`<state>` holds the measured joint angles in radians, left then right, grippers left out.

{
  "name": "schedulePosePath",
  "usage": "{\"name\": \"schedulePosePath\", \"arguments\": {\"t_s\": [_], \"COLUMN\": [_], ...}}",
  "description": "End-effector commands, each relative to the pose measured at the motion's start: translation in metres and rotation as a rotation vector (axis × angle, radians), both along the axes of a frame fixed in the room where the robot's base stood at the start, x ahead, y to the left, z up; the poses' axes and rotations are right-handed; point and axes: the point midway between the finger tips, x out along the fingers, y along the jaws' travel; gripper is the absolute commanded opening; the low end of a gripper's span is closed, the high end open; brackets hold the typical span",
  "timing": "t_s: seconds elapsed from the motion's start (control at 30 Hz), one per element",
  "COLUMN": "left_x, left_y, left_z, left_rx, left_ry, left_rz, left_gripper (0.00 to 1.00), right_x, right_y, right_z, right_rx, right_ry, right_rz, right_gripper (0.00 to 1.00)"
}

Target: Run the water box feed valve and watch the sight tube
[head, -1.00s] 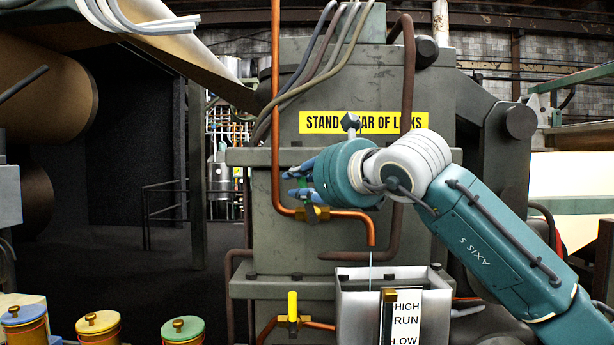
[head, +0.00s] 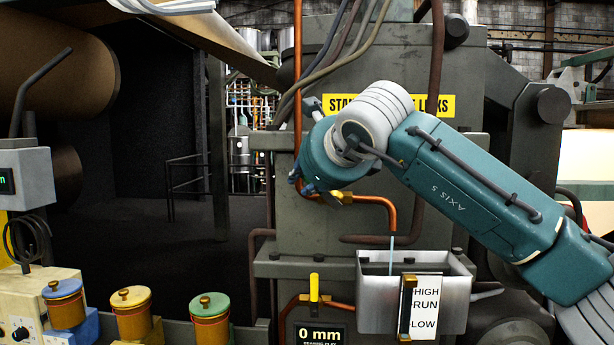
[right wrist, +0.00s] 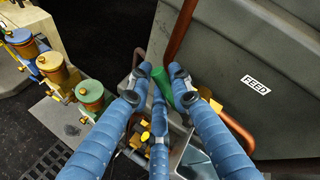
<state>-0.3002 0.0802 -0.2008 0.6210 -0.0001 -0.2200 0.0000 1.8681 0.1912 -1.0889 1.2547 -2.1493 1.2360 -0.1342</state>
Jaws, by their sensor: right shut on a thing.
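My right gripper (head: 310,188) is at the feed valve (head: 338,197) on the copper pipe; my wrist hides most of the grip. The right wrist view shows its blue fingers closed around a green handle (right wrist: 162,86) near a "FEED" label (right wrist: 256,85). A thin stream of water (head: 391,250) falls from the pipe's mouth into the grey water box (head: 378,318). The brass-framed sight tube (head: 407,305) stands on the box's front beside a HIGH, RUN, LOW plate (head: 426,305). Its level is too small to read. My left gripper is out of view.
A yellow-handled valve (head: 314,290) stands upright left of the box, above a display reading 0 mm (head: 319,335). Several lidded pots, including a green-topped one (head: 209,305), stand at front left. Brown pipes and a yellow warning sign (head: 440,105) are behind my arm.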

Motion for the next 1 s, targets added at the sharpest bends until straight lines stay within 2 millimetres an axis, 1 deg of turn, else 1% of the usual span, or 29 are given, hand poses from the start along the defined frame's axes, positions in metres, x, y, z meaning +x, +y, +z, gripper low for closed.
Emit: {"name": "schedulePosePath", "arguments": {"t_s": [0.03, 0.33, 0.37, 0.43, 0.47, 0.8, 0.87, 0.97, 1.0], "left_x": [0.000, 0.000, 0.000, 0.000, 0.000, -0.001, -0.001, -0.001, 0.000], "left_y": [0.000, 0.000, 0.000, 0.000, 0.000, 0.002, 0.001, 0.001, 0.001], "left_z": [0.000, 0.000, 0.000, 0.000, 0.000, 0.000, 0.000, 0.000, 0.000], "left_rx": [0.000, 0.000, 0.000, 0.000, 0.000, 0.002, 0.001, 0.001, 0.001], "left_ry": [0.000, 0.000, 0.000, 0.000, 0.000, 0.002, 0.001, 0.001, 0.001], "left_rz": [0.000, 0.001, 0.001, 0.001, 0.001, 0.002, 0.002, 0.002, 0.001], "left_gripper": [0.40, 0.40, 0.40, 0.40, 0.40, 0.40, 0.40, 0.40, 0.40], "right_x": [0.000, 0.000, 0.000, 0.000, 0.000, -0.003, -0.008, -0.021, -0.028], "right_y": [0.000, 0.000, 0.000, 0.000, 0.000, -0.001, -0.003, -0.010, -0.012], "right_z": [0.004, 0.004, 0.004, 0.004, 0.003, 0.003, 0.006, 0.013, 0.017], "right_rx": [-0.001, -0.001, -0.001, 0.000, 0.000, 0.000, 0.000, -0.001, 0.000], "right_ry": [-0.008, -0.008, -0.008, -0.008, -0.007, -0.004, -0.006, -0.008, -0.008], "right_rz": [0.000, 0.000, 0.000, 0.000, 0.001, 0.000, 0.002, 0.000, 0.002], "right_gripper": [0.00, 0.00, 0.21, 0.35, 0.38, 0.38, 0.38, 0.38, 0.38]}}
